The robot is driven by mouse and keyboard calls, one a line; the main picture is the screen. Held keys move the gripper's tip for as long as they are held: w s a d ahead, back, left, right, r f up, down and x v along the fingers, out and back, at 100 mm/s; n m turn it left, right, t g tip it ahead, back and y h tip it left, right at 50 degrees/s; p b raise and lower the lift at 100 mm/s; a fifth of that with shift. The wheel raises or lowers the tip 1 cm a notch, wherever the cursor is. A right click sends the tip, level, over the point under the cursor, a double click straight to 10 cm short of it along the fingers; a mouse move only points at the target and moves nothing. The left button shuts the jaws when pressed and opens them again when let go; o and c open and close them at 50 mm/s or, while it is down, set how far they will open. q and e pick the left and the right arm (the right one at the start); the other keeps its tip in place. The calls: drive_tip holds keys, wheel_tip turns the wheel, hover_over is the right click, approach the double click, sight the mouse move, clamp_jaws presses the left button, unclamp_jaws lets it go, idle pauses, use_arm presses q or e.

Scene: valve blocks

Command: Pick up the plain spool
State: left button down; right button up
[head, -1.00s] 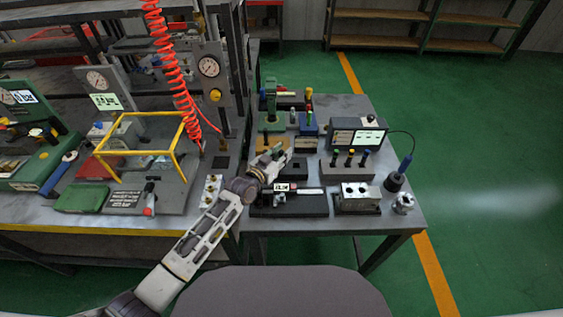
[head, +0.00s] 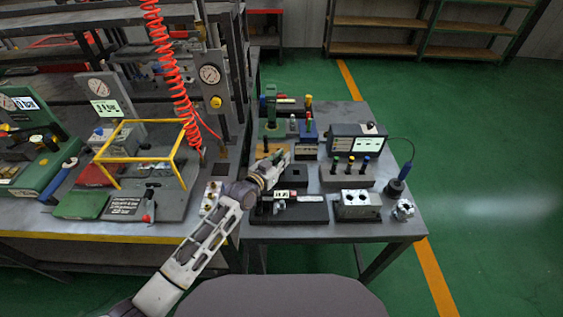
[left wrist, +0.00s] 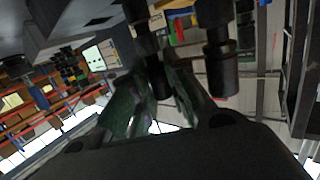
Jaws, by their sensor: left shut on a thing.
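My left gripper (head: 281,160) reaches over the right-hand table, beside the tan block (head: 262,152). In the left wrist view its two fingers (left wrist: 158,92) are shut on a dark, smooth cylinder, which I take for the plain spool (left wrist: 159,76). The gripper hides this spool in the head view. I cannot tell whether the spool is clear of its support. A second dark cylinder (left wrist: 222,72) with a stepped shape is just right of the fingers in the left wrist view, apart from them. My right gripper is not in view.
A green fixture (head: 271,128) stands behind the gripper. A block with coloured knobs (head: 347,175), a display box (head: 357,143) and a grey metal block (head: 358,205) stand to the right. A red coiled hose (head: 172,75) hangs at left, near a yellow frame (head: 140,188).

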use_arm(q)
wheel_tip(320, 180, up, 8)
drive_tip(key=shift+r, duration=0.65)
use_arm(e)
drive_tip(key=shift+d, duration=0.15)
